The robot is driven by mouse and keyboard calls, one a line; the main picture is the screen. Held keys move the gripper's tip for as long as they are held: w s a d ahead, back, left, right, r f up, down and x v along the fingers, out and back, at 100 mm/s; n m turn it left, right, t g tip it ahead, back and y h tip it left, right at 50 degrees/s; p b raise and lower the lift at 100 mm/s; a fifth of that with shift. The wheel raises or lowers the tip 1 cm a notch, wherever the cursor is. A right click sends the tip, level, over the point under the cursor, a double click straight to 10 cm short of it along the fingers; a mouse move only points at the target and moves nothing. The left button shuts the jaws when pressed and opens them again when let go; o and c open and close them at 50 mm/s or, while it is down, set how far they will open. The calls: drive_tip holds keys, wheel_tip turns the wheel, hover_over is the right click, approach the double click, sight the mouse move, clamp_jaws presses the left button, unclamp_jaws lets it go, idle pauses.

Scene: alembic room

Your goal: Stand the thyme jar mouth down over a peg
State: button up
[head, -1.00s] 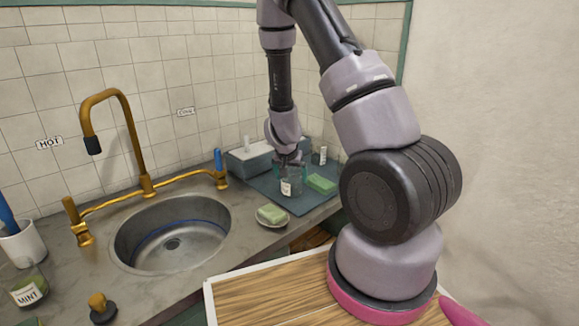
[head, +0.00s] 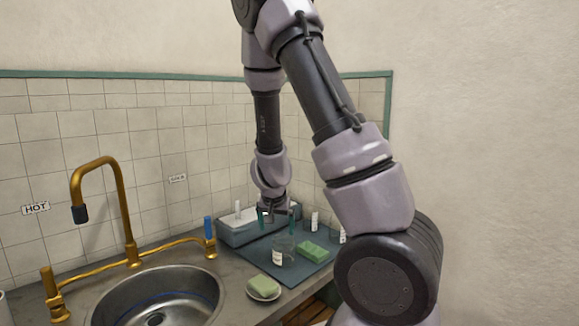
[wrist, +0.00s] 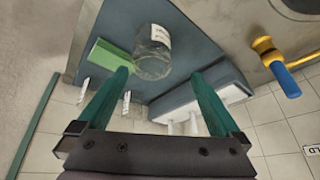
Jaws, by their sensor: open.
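A clear glass jar (head: 288,245) with a white label stands on the blue-grey mat (head: 310,272) in the back corner of the counter. The label is too small to read, and I cannot tell which end is the mouth. The jar also shows in the wrist view (wrist: 153,60). My gripper (head: 277,217) is open and empty, a little above the jar, with its green fingers pointing down.
A grey box (head: 240,233) with a white upright piece stands behind left. A soap dish (head: 263,288) sits in front. The sink (head: 160,297) and brass tap (head: 125,220) are left. The tiled wall is close behind.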

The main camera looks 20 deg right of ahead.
drive_tip(key=s+a+r+n+t+y, duration=0.1)
drive_tip(key=s+a+r+y, duration=0.2)
drive_tip(key=r, duration=0.6)
drive_tip(key=s+a+r+y, duration=0.2)
drive_tip(key=r, duration=0.6)
drive_tip(key=s+d+r+n+t, duration=0.1)
drive_tip(key=s+r, duration=1.1)
drive_tip(key=s, duration=0.4)
drive_tip(key=shift+d+r+n+t+h, duration=0.25)
drive_tip(key=shift+r+n+t+h, duration=0.05)
drive_tip(key=shift+r+h, duration=0.1)
